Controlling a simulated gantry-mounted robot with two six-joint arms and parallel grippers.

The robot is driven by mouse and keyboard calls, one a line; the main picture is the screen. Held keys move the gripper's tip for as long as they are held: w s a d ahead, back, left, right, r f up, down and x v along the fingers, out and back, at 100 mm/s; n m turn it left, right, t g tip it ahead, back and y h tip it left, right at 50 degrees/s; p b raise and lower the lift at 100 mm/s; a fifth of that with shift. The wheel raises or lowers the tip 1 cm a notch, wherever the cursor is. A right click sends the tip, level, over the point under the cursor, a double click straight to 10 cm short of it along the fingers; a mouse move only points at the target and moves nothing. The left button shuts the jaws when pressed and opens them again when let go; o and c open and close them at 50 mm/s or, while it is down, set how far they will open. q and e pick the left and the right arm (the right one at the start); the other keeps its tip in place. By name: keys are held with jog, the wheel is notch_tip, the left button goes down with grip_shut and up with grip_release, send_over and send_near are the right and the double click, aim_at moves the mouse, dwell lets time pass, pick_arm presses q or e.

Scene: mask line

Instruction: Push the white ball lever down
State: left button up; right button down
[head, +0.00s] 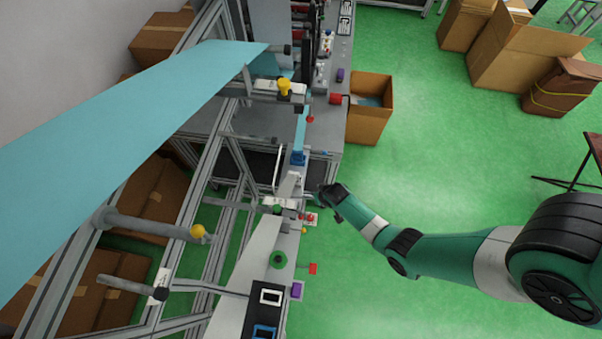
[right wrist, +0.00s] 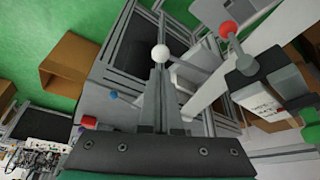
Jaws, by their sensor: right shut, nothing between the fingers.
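The white ball (right wrist: 161,51) of the lever shows in the right wrist view, right at the tips of my right gripper (right wrist: 160,70). The fingers are together with nothing between them. The ball appears just beyond the fingertips; I cannot tell whether they touch it. The lever's rod is hidden behind the fingers. In the head view my right gripper (head: 314,197) is at the right side of the machine, near its middle. The white ball is too small to make out there. My left gripper is not in view.
A red ball lever (right wrist: 228,29) stands close by at the right in the right wrist view, beside a dark block (right wrist: 268,78). An open carton (head: 370,110) stands beside the machine.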

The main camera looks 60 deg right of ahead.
jog(key=shift+f, duration=0.1)
dwell(0.5)
jog(key=shift+f+b, duration=2.25)
notch_tip(320, 180, up, 8)
jog(key=p, duration=0.7)
jog(key=shift+r+p, duration=0.15)
jog(key=shift+p, duration=0.15)
